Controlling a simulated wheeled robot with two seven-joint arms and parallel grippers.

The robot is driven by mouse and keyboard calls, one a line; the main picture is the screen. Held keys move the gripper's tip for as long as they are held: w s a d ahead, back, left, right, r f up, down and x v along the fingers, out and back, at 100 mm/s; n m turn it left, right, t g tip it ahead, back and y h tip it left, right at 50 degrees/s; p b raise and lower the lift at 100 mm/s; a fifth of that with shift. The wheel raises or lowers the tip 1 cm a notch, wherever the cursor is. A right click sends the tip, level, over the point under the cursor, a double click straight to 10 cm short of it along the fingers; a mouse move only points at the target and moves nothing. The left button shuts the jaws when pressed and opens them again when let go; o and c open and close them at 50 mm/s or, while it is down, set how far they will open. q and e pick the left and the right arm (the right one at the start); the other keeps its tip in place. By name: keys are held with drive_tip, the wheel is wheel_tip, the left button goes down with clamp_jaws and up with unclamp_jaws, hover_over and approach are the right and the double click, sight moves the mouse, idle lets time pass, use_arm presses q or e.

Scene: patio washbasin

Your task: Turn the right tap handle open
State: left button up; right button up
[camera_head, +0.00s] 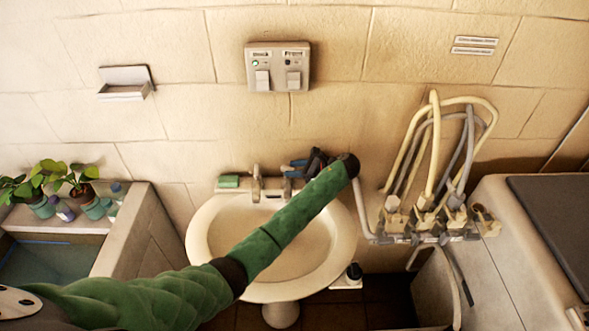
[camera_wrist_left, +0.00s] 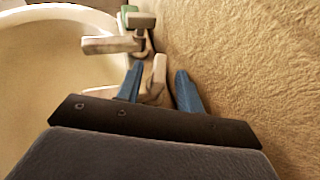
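The white washbasin (camera_head: 204,240) stands against the wall with two taps on its back rim. The right tap (camera_head: 287,188) is partly hidden by my left gripper in the head view. My left gripper (camera_head: 293,166) reaches across the basin, its blue fingers at the top of this tap. In the left wrist view its two fingers (camera_wrist_left: 159,86) are apart, with the pale right tap handle (camera_wrist_left: 158,73) between them. The handle lies nearer the left finger; whether they touch is unclear. The left tap (camera_head: 256,184) stands clear and also shows in the wrist view (camera_wrist_left: 110,44). My right gripper is not seen.
Green soap (camera_head: 229,181) lies on the basin's back left rim. A wall switch box (camera_head: 277,67) and soap shelf (camera_head: 125,85) are above. Pipes and hoses (camera_head: 433,150) stand right of the basin. Potted plants (camera_head: 76,181) are at the left. The wall is close to my left gripper.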

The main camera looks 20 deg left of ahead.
use_arm(q)
drive_tip(key=shift+d, duration=0.4)
drive_tip(key=b+v, duration=0.2)
drive_tip(key=v, duration=0.4)
drive_tip(key=shift+d+r+b, duration=0.3)
drive_tip(key=shift+d, duration=0.05)
